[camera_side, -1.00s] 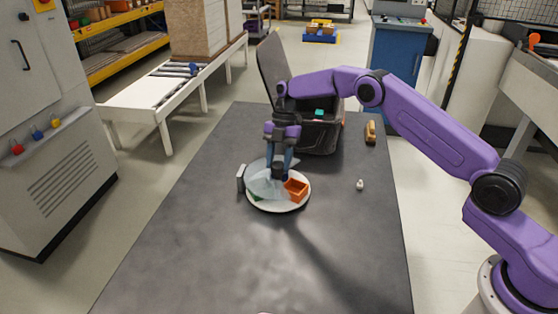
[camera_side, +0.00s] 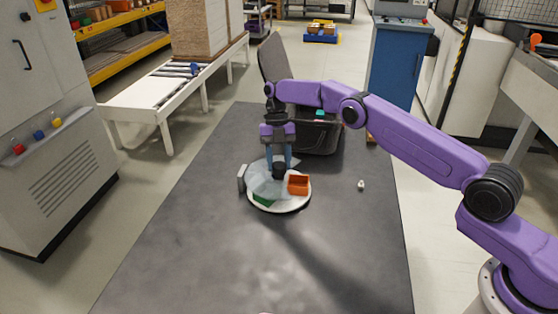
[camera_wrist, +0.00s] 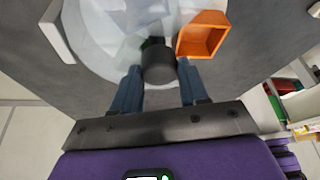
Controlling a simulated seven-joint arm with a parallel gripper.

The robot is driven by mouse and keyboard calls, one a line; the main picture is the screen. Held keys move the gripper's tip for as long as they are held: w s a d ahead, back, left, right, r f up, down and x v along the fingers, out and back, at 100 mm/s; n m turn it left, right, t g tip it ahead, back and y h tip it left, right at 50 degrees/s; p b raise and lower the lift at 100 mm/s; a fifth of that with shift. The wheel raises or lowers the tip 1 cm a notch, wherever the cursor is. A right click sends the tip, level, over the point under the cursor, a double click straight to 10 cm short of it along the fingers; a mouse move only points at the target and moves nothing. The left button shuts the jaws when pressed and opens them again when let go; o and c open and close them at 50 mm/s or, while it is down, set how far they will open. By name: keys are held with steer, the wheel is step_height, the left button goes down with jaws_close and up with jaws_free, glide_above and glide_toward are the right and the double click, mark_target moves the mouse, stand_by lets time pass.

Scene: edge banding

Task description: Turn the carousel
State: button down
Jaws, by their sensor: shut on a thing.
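The carousel (camera_side: 283,207) is a round white disc on the dark table, under a clear, faceted cover; it also shows in the wrist view (camera_wrist: 107,63). A dark knob (camera_side: 279,170) stands at its centre, and it also shows in the wrist view (camera_wrist: 158,62). My gripper (camera_side: 279,164) points down over the disc with its blue fingers on either side of the knob, shut on it; the fingers also show in the wrist view (camera_wrist: 158,85). An orange open box (camera_side: 298,184) sits on the disc's right side. A green piece (camera_side: 264,200) lies at its front left.
A small pale upright plate (camera_side: 241,178) stands at the disc's left edge. A black bin with a raised lid (camera_side: 318,137) stands behind the disc. A small pale object (camera_side: 361,185) lies to the right.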

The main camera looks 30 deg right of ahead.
steer(key=shift+n, duration=0.4)
stand_by(0.4)
